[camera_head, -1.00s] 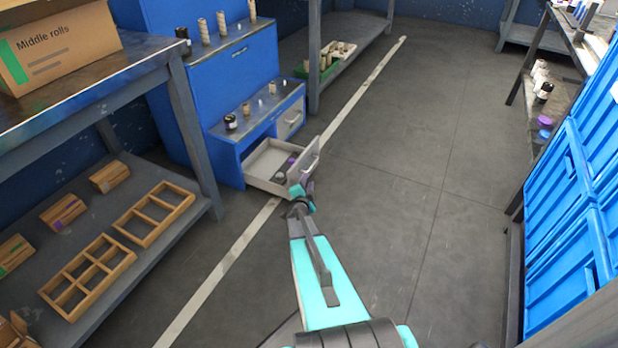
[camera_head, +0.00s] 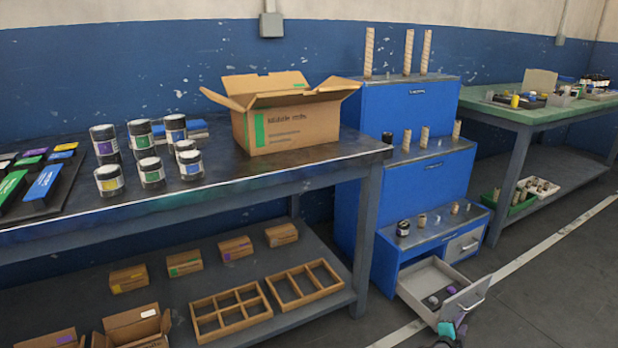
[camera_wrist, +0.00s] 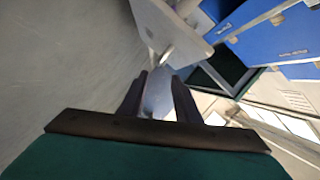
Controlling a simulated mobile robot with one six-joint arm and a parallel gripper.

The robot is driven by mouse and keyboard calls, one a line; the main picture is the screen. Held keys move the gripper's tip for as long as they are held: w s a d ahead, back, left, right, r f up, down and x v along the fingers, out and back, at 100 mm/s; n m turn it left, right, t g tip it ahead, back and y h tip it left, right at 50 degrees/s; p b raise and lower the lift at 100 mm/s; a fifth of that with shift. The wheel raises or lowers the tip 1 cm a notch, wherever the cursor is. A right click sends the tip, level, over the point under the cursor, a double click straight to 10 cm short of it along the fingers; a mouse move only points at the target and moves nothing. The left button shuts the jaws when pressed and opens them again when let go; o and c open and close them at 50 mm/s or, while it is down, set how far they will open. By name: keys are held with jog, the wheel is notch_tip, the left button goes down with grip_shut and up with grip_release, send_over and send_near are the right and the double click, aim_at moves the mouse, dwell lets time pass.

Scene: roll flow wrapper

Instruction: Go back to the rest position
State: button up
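My gripper (camera_head: 447,336) shows only in part at the bottom edge of the head view, just in front of the open drawer (camera_head: 422,296). In the wrist view my two dark fingers (camera_wrist: 160,92) stand apart, with a pale, blurred patch between them. I see no object clearly held. The drawer's pale front (camera_wrist: 172,28) and its handle (camera_wrist: 165,53) lie just beyond the fingertips. The drawer is pulled out of the blue cabinet (camera_head: 392,256) and holds dark and purple items. Most of my arm is out of the head view.
A dark workbench (camera_head: 215,180) on the left carries an open carton (camera_head: 290,112) and several labelled jars. Its lower shelf (camera_head: 180,300) holds small boxes and wooden dividers. A green-topped table (camera_head: 545,112) stands at the back right. The floor (camera_head: 555,285) at lower right is clear.

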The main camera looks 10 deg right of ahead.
jog(key=w+a+r+n+t+y+p, duration=0.1)
jog(key=w+a+r+p, duration=0.1)
jog(key=a+r+p, duration=0.3)
jog(key=w+a+r+n+t+y+p, duration=0.15)
jog(key=a+p, duration=0.25)
jog(key=a, duration=0.4)
jog(key=w+a+r+n+y+p, duration=0.1)
jog(key=w+a+r+n+p, duration=0.1)
jog(key=w+a+r+p, duration=0.25)
jog(key=s+a+r+n+g+y+p, duration=0.1)
jog(key=s+a+n+y+p, duration=0.35)
jog(key=a, duration=0.75)
jog(key=s+a+r+n+g+y+p, duration=0.1)
jog(key=a+r+n+y+p, duration=0.1)
jog(key=a+p, duration=0.7)
jog(key=s+a+n+g+y+p, duration=0.3)
jog(key=s+a+n+g+p, duration=0.25)
jog(key=s+a, duration=0.95)
jog(key=s+d+r+n+g, duration=0.1)
jog(key=s+n+g, duration=0.1)
jog(key=s, duration=0.5)
jog(key=s+d+r+n+g, duration=0.1)
jog(key=s+g, duration=0.3)
jog(key=s, duration=0.4)
jog(key=s+r+n+g, duration=0.2)
jog(key=s+r+g, duration=0.1)
jog(key=s, duration=0.4)
jog(key=shift+s+d+n+g+h, duration=0.3)
jog(key=shift+s+d+n+h, duration=0.05)
jog(key=shift+d+h, duration=0.05)
